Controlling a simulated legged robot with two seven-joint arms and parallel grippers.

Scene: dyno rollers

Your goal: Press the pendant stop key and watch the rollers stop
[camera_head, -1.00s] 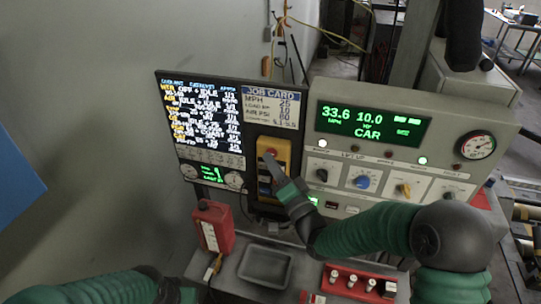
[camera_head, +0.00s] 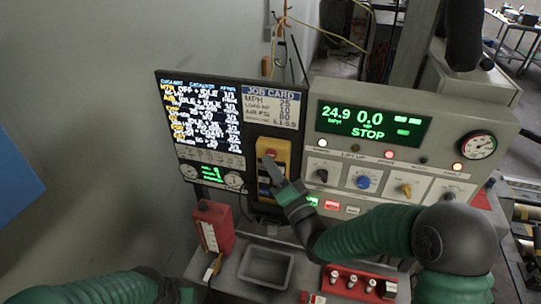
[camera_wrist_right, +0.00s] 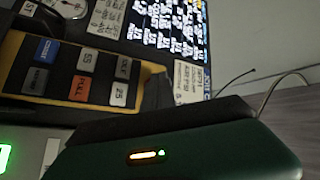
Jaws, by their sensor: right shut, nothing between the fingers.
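The yellow pendant (camera_head: 284,150) hangs upright beside the console, with a red button near its top. In the right wrist view the pendant (camera_wrist_right: 14,50) shows blue, grey and orange keys; I cannot tell which is the stop key. My right gripper (camera_head: 267,163) is shut and empty, its tip in front of the pendant's keys and covering part of them. I cannot tell whether it touches. Of my left arm only the forearm shows at bottom left. The rollers are not clearly seen.
A dark board (camera_head: 246,138) with a text screen and job card stands left of the console. A red bottle (camera_head: 214,228), a grey tray (camera_head: 266,266) and a red rack (camera_head: 359,283) of small fittings sit in front. A grey wall bounds the left.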

